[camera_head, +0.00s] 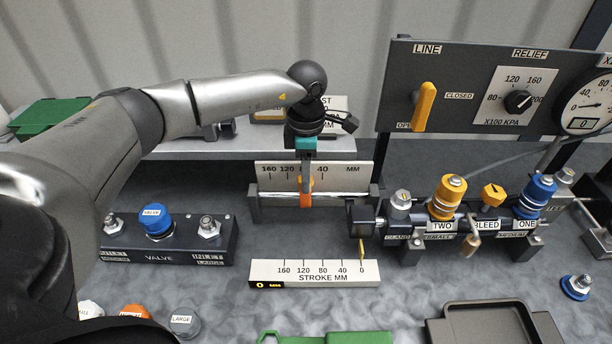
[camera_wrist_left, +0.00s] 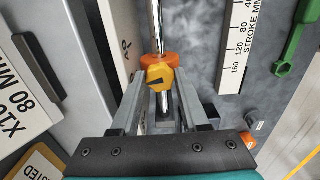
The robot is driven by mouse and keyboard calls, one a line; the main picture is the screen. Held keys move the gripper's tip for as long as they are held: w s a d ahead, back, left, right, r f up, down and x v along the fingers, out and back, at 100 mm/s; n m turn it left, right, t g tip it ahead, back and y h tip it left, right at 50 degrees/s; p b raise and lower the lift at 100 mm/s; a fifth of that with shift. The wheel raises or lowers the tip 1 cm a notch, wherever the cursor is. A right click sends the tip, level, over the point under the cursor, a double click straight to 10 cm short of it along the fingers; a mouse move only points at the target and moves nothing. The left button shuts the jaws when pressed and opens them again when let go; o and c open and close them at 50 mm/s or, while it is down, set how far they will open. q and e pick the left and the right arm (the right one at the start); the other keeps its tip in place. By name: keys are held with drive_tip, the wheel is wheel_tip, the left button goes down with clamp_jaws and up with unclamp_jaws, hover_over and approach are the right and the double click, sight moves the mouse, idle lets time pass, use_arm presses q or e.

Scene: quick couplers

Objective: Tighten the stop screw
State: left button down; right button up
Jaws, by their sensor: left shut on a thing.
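The stop screw (camera_wrist_left: 161,81) is a yellow knob with a dark pointer mark. It sits on an orange stop collar (camera_wrist_left: 158,61) around a shiny rod (camera_wrist_left: 155,25). My left gripper (camera_wrist_left: 160,88) is shut on the stop screw, one finger on each side of it. In the head view my left gripper (camera_head: 305,188) reaches down in front of the upper scale plate, and the collar (camera_head: 305,200) shows orange at its fingertips. The fingers hide most of the screw there. My right gripper is not in view.
The stroke scale (camera_head: 315,273) stands in front of the rod. To the right is a manifold with a yellow coupler (camera_head: 446,198) and a blue coupler (camera_head: 535,196). A valve block (camera_head: 168,243) is at left. A gauge panel (camera_head: 460,85) rises behind, and a dark tray (camera_head: 490,318) lies at front right.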

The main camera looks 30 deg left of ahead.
use_arm(q)
drive_tip(key=m+b, duration=0.1)
drive_tip(key=m, duration=0.3)
drive_tip(key=shift+r, duration=0.1)
drive_tip(key=shift+m+b, duration=0.6)
drive_tip(key=shift+m, duration=1.4)
drive_tip(key=shift+c, duration=2)
unclamp_jaws()
wheel_tip(320, 180, up, 15)
drive_tip(key=shift+p, duration=0.45)
drive_tip(key=shift+r, duration=0.1)
